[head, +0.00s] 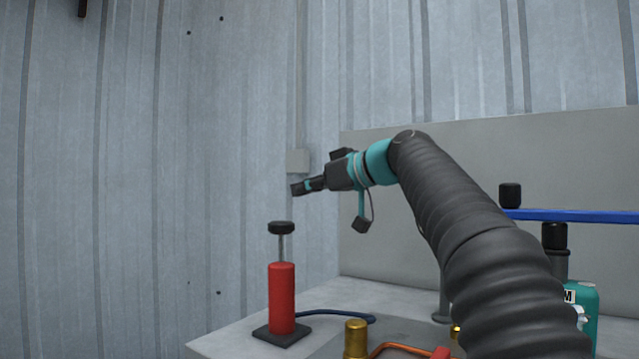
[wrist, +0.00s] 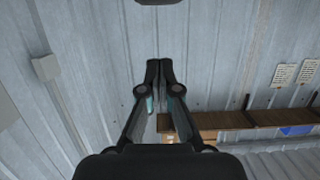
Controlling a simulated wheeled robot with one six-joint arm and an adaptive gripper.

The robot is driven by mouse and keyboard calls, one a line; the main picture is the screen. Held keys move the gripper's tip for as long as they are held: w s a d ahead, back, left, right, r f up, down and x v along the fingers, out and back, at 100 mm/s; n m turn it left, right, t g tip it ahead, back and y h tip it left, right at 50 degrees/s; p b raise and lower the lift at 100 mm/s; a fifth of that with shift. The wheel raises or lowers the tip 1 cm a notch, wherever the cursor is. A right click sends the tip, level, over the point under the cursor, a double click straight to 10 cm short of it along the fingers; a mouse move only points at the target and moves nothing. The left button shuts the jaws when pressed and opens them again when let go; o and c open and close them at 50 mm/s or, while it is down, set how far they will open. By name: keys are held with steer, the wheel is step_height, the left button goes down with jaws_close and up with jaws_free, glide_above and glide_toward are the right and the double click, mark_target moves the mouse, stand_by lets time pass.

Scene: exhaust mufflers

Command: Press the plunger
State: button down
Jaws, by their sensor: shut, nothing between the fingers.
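The plunger is a black knob (head: 281,228) on a thin metal rod, standing up out of a red cylinder (head: 282,298). The cylinder stands upright on a dark square base at the left part of the bench. The rod shows between the knob and the cylinder top, so the plunger is raised. My gripper (head: 298,188) is above the knob and slightly to its right in the head view, apart from it. In the wrist view my gripper (wrist: 159,68) shows its fingertips together with nothing between them. The pump is not visible in the wrist view.
A dark blue hose (head: 345,316) runs from the cylinder along the grey bench (head: 235,342). A brass cylinder (head: 356,338) stands near the front. A blue bar (head: 580,216) and a teal bottle (head: 584,310) are at right. The wrist view shows a wall shelf (wrist: 235,119).

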mark_target(290, 223)
steer(key=x, duration=0.3)
steer(key=shift+w+a, duration=0.15)
steer(key=shift+a, duration=0.1)
step_height(290, 223, down, 2)
steer(key=shift+f+b, duration=0.25)
steer(key=shift+b, duration=0.05)
steer(key=shift+f, duration=0.85)
step_height(290, 223, down, 6)
steer(key=b, duration=0.6)
steer(key=shift+r, duration=0.1)
